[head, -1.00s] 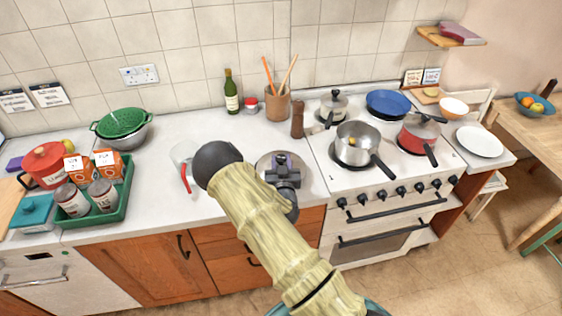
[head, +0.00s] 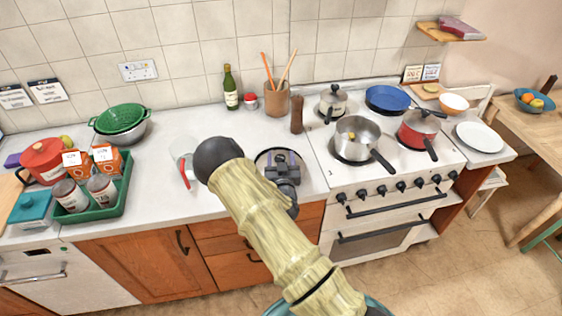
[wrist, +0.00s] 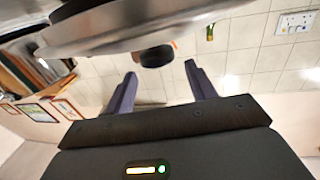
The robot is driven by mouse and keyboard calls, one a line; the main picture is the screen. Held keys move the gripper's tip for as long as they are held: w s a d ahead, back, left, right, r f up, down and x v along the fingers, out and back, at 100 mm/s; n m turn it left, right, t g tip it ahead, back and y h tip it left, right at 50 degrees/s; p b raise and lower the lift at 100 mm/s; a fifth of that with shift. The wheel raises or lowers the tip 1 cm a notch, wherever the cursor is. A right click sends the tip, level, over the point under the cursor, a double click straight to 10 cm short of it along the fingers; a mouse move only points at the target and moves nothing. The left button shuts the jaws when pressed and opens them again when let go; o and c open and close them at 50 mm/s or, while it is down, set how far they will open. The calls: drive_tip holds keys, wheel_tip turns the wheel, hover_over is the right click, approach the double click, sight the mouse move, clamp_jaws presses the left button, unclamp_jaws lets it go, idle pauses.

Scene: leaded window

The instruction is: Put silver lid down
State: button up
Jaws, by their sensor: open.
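The silver lid (head: 301,163) lies low at the counter's front, left of the stove. In the head view my gripper and wrist cover much of it. My gripper (head: 281,160) is just above it, with its fingers apart. In the wrist view, which is upside down, the lid (wrist: 150,38) fills the upper left as a broad metal disc. Its dark knob (wrist: 157,56) shows near the gap between my open fingers (wrist: 161,85), apart from both. What lies directly beneath the lid is hidden.
A clear jug with a red handle (head: 185,173) stands close on the left. A wooden pepper mill (head: 297,114) and utensil pot (head: 277,100) stand behind. The stove (head: 400,165) holds several pans on the right. Counter left of the jug is clear.

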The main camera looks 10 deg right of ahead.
drive_tip(key=shift+s+f, duration=0.1)
drive_tip(key=shift+f, duration=0.15)
drive_tip(key=shift+w+r+p, duration=0.2)
drive_tip(key=shift+r+p, duration=0.3)
drive_tip(key=shift+p, duration=0.3)
drive_tip(key=s+a+b, duration=0.2)
drive_tip(key=s+b, duration=0.3)
drive_tip(key=s, duration=0.7)
drive_tip(key=shift+r, duration=0.15)
drive_tip(key=shift+w, duration=0.15)
